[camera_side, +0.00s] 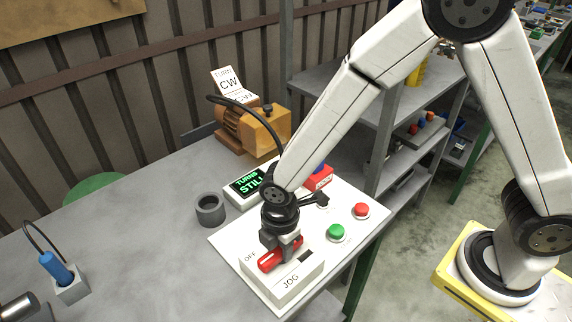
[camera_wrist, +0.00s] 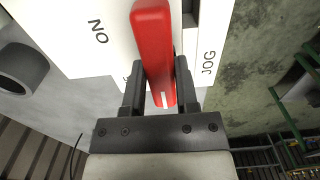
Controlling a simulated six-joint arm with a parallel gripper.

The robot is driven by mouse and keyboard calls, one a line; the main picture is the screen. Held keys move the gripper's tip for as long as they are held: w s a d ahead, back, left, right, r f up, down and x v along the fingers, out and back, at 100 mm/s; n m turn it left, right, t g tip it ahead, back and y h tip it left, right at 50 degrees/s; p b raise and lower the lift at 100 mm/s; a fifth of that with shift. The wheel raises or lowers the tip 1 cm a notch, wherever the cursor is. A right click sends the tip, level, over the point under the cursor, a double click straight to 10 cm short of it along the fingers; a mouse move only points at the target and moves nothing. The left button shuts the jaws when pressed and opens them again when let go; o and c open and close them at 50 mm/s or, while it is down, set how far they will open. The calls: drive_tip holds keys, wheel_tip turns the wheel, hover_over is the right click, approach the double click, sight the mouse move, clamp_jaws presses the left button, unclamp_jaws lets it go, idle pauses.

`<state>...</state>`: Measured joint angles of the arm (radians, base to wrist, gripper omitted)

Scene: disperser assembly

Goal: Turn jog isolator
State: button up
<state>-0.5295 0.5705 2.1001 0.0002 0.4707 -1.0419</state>
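The jog isolator is a white box (camera_side: 292,287) marked JOG, with OFF at its left end, on the white panel at the front of the bench. Its red handle (camera_side: 279,254) lies across the box top and also fills the upper middle of the wrist view (camera_wrist: 154,45). In the wrist view the word ON reads upside down left of the handle, and JOG is on the right. My gripper (camera_side: 284,246) points down over the handle. Its two fingers (camera_wrist: 160,80) lie close against both sides of the handle. The contact faces are mostly hidden.
A green button (camera_side: 337,231) and a red button (camera_side: 361,210) stand right of the isolator. A lit display (camera_side: 247,184), a grey ring (camera_side: 210,208) and an orange-brown motor (camera_side: 250,126) are behind. A blue-handled tool (camera_side: 55,267) stands at left. Bare bench lies between.

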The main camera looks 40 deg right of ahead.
clamp_jaws()
drive_tip(key=shift+m, duration=0.5)
drive_tip(key=m, duration=0.3)
drive_tip(key=shift+m, duration=0.3)
drive_tip(key=m, duration=1.3)
drive_tip(key=shift+m, duration=0.3)
drive_tip(key=o, duration=0.8)
unclamp_jaws()
